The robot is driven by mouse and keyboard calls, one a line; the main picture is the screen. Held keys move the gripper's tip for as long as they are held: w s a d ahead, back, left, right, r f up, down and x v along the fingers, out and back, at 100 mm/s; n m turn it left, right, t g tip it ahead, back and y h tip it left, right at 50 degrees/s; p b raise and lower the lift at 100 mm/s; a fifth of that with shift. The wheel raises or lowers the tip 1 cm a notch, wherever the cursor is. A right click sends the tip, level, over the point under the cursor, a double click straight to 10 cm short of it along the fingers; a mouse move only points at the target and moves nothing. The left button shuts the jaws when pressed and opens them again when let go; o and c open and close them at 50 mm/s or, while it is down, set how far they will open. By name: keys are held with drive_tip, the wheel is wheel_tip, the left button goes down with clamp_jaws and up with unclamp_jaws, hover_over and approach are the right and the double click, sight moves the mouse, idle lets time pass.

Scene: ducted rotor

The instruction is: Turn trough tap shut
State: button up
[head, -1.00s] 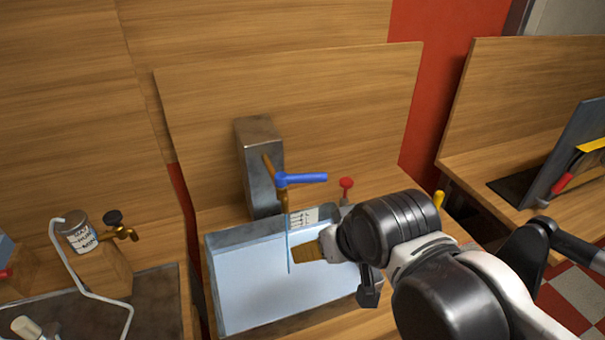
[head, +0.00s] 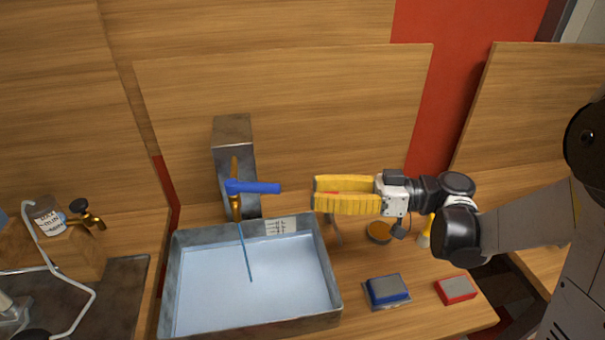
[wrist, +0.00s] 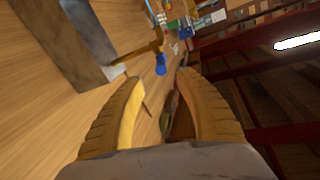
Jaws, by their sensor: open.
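The trough tap is a brass tap with a blue lever handle (head: 254,187) on a grey metal post (head: 234,150) behind the trough. The lever points right, roughly level. A thin blue stream (head: 245,254) runs down from the spout into the metal trough (head: 328,262), which holds pale blue water. My gripper (head: 315,194) has yellow fingers, is open and empty, and sits just right of the lever's end with a small gap. In the wrist view the blue handle (wrist: 161,64) shows ahead, beyond the fingers (wrist: 168,85).
A red-handled part partly hides behind my fingers. A blue-and-grey block (head: 387,290) and a red-and-grey block (head: 456,289) lie on the bench right of the trough. A round orange-brown item (head: 379,232) lies behind them. Another brass tap (head: 86,220) stands at far left.

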sight(266, 193)
drive_tip(key=a+b, duration=0.1)
drive_tip(key=a, duration=0.4)
drive_tip(key=a+b, duration=0.1)
drive_tip(key=a, duration=0.4)
drive_tip(key=shift+w+a+r, duration=0.1)
drive_tip(key=shift+w+a, duration=0.1)
drive_tip(key=shift+a, duration=0.15)
clamp_jaws()
